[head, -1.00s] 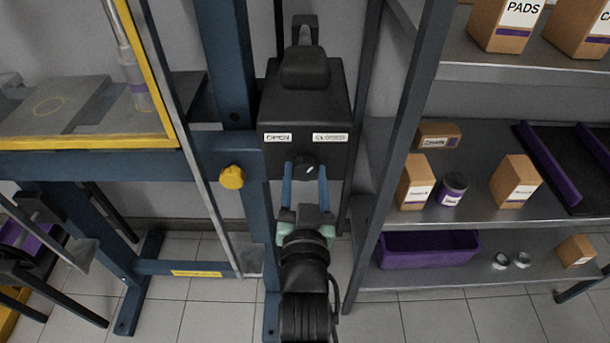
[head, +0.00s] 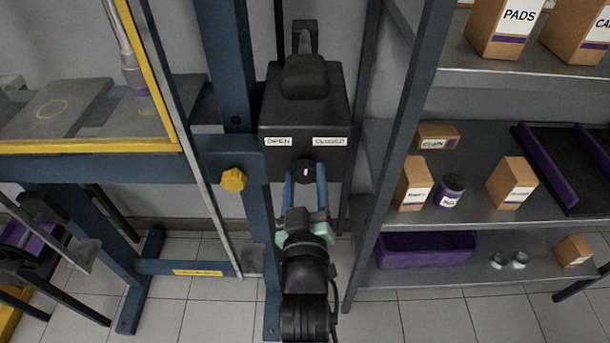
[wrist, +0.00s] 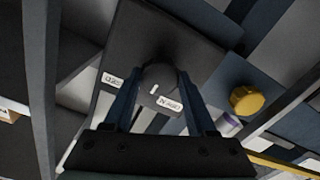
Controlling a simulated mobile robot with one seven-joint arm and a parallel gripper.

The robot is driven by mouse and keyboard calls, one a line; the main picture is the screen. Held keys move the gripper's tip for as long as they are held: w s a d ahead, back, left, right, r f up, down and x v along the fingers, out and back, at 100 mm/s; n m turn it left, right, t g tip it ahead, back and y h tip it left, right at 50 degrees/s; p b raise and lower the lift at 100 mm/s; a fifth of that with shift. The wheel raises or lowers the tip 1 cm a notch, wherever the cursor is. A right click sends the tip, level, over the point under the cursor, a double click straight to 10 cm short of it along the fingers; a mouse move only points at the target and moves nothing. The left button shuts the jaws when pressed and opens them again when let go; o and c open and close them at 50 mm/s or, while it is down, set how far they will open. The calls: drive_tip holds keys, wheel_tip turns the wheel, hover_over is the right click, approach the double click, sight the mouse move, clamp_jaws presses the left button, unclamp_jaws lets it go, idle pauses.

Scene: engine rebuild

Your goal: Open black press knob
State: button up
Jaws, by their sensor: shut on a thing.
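The black press knob (head: 305,170) sits on the front of a black box (head: 285,158), below an OPEN label (head: 278,141) on the left and a CLOSED label (head: 330,142) on the right. Its white mark points nearly straight up, between the labels. My gripper (head: 305,175) comes from below with its blue fingers on either side of the knob, shut on it. In the wrist view, the knob (wrist: 158,76) sits between the fingers, with its white mark slightly tilted. The knob's sides are partly hidden by the fingertips.
A yellow knob (head: 233,179) sticks out from the blue press frame (head: 225,60) just left of the box. A grey shelf post (head: 405,130) stands close on the right, with boxes and a purple bin (head: 425,250) on the shelves.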

drive_tip(key=n+p, duration=0.2)
drive_tip(key=n, duration=0.2)
drive_tip(key=shift+r, duration=0.1)
drive_tip(key=shift+n+p, duration=0.85)
drive_tip(key=shift+n, duration=0.85)
drive_tip(key=o, duration=1.4)
drive_tip(key=shift+s+f, duration=0.2)
drive_tip(key=shift+s, duration=0.25)
drive_tip(key=s+b, duration=0.1)
drive_tip(key=s, duration=1.1)
drive_tip(key=shift+r, duration=0.1)
